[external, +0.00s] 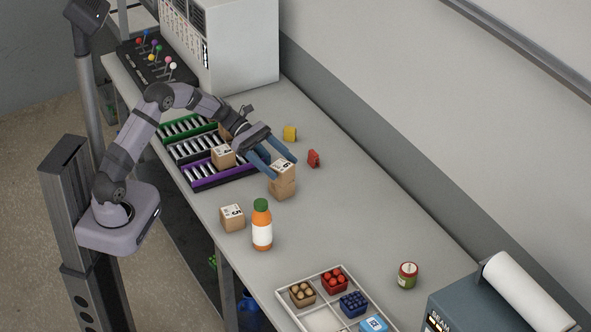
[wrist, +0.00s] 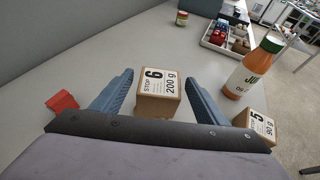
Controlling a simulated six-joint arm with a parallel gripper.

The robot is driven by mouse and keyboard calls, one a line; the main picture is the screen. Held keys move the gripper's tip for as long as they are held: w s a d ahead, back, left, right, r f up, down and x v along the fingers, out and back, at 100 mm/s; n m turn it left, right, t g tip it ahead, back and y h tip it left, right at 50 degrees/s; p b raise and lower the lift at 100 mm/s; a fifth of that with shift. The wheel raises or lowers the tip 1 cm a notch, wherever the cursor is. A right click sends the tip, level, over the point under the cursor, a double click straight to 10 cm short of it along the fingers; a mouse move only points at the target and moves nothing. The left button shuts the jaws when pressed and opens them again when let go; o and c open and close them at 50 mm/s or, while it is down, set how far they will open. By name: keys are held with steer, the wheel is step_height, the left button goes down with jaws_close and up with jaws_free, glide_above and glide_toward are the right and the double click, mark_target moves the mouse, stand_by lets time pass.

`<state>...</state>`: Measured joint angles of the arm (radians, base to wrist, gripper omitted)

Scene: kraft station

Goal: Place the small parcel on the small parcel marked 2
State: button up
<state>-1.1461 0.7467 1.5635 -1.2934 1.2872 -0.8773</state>
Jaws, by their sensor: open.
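A small cardboard parcel (external: 285,164) with a white label on top sits on a second parcel (external: 283,189), forming a stack on the table. In the wrist view the upper parcel (wrist: 159,82) reads "STOP 6, 200 g". The lower parcel's marking is hidden. My gripper (external: 281,167) is open at the upper parcel, with one blue finger on each side; I cannot tell whether they touch it. Another parcel (external: 223,157) lies on the purple-edged roller lane, its marking too small to read. No mark 2 is legible.
A parcel marked 5 (external: 232,218) and an orange bottle (external: 262,230) stand nearby. A red item (external: 313,158) and yellow item (external: 290,133) lie close behind the stack. A divided tray (external: 322,312) and jar (external: 407,275) stand farther along. The right-middle table is clear.

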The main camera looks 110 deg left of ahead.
steer(key=b+v, duration=0.1)
steer(key=v, duration=0.5)
steer(key=shift+s, duration=0.15)
steer(key=shift+a+r, duration=0.1)
steer(key=s+d+f+m+g+p, duration=0.1)
steer(key=s+d+m+g+p, duration=0.1)
steer(key=m, duration=0.5)
steer(key=s+d+f+m+g+p, duration=0.2)
steer(key=s+d+m+g, duration=0.3)
steer(key=d, duration=0.3)
steer(key=s+d+f+m+g+p, duration=0.1)
steer(key=s+d+m+g+p, duration=0.1)
steer(key=s+d+m, duration=0.3)
steer(key=shift+s+d+f+m+g+h, duration=0.2)
steer(key=shift+m+g, duration=0.25)
steer(key=shift+m, duration=0.45)
steer(key=shift+s+d+f+m+g+h, duration=0.15)
steer(key=shift+m+g, duration=0.3)
steer(key=shift+m, duration=0.45)
steer(key=d+f+m+g+y+b, duration=0.1)
steer(key=d+m, duration=0.4)
steer(key=d, duration=0.5)
steer(key=d+f+m+y+b, duration=0.1)
steer(key=d+m+y, duration=0.3)
steer(key=d, duration=0.7)
steer(key=shift+s+f+m+g+y+b, duration=0.4)
steer(key=shift+f+m, duration=0.4)
steer(key=shift+m, duration=0.2)
